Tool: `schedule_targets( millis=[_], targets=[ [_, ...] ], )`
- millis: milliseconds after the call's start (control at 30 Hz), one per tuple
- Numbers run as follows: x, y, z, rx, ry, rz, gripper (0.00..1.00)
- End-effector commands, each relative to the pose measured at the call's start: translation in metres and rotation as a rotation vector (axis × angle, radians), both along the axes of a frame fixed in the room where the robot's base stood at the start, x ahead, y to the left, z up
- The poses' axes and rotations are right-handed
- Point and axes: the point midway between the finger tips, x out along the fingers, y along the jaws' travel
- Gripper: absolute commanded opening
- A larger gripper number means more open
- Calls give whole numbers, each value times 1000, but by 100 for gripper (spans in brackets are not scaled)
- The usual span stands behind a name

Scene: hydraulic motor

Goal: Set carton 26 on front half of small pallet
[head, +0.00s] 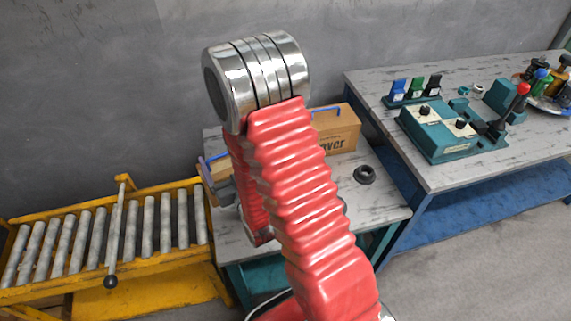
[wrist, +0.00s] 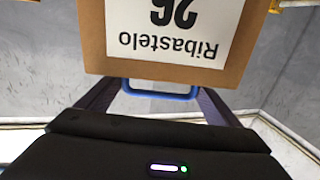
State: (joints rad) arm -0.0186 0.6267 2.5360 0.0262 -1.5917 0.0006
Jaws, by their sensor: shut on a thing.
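Carton 26 (wrist: 91,35) is a brown box that fills the top of the wrist view. Its white label reads "Ribastelo 26" upside down. My gripper (wrist: 160,94) is shut on the blue handle (wrist: 160,95) of this carton, with one dark finger at each end of the handle. In the head view my red arm hides most of the gripper area. A bit of brown box (head: 216,166) shows at the arm's left edge, beside dark gripper-like parts; I cannot tell for sure that it is carton 26. I cannot make out the small pallet in either view.
Another brown carton (head: 338,132), lettered "aver", stands on the grey table (head: 384,211) near a dark ring (head: 365,174). A yellow roller conveyor (head: 100,245) is at left. A second table (head: 455,178) at right holds teal fixtures (head: 440,150).

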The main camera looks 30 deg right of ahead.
Motion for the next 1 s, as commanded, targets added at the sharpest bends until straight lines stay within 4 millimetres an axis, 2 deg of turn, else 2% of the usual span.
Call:
schedule_targets(
  millis=[667, 867, 1000],
  targets=[
    [1, 4, 3, 1, -8, 5, 24],
    [4, -7, 3, 5, -10, -5, 24],
    [8, -22, 2, 10, -12, -16, 24]
  ],
)
